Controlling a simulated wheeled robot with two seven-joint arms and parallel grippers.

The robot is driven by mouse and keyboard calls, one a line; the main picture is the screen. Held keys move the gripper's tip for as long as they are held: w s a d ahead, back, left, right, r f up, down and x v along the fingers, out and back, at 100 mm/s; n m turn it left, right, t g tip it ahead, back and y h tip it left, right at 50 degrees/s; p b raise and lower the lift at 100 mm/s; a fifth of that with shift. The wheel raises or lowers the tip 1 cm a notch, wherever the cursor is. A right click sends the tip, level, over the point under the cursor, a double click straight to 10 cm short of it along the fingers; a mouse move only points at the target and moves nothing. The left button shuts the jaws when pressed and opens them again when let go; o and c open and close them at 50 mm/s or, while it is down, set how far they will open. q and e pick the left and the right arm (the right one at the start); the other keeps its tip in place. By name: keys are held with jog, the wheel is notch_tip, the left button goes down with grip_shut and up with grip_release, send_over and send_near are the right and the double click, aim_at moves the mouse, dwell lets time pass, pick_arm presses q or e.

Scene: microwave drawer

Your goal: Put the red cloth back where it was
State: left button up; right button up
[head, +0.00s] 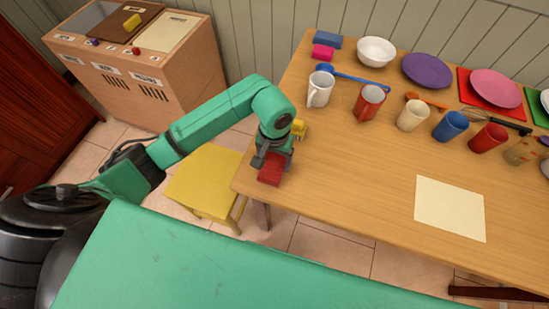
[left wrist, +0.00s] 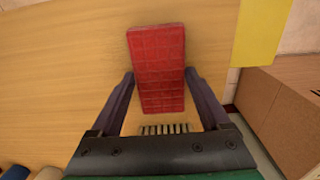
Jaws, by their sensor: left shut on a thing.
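The red cloth (head: 270,173), a folded red block with a grid pattern, is at the left edge of the wooden table (head: 340,208). My left gripper (head: 273,156) reaches down over it from the left and is shut on it. In the left wrist view the red cloth (left wrist: 157,60) lies between the two fingers of my left gripper (left wrist: 160,76), its far end beyond the fingertips. I cannot tell whether the cloth touches the table. My right gripper is not in view.
A small yellow object (head: 299,128) stands just behind the gripper. Mugs and cups (head: 370,101), a white bowl (head: 376,51) and plates (head: 427,70) stand farther back. A cream sheet (head: 450,208) lies at right. A yellow stool (head: 207,181) stands left of the table. The table's front middle is clear.

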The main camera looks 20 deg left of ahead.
aim_at(275, 163)
pick_arm(q)
jog(key=o, duration=0.9)
jog(key=shift+f, duration=0.15)
jog(key=shift+o, duration=1.3)
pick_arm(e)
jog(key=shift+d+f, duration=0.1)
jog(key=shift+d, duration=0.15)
pick_arm(q)
jog(key=shift+r, duration=0.45)
notch_tip(275, 163, up, 12)
jog(key=b, duration=0.1)
jog(key=shift+f, duration=0.2)
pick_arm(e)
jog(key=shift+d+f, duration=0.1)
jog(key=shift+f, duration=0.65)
pick_arm(q)
jog(key=shift+s+f, duration=0.1)
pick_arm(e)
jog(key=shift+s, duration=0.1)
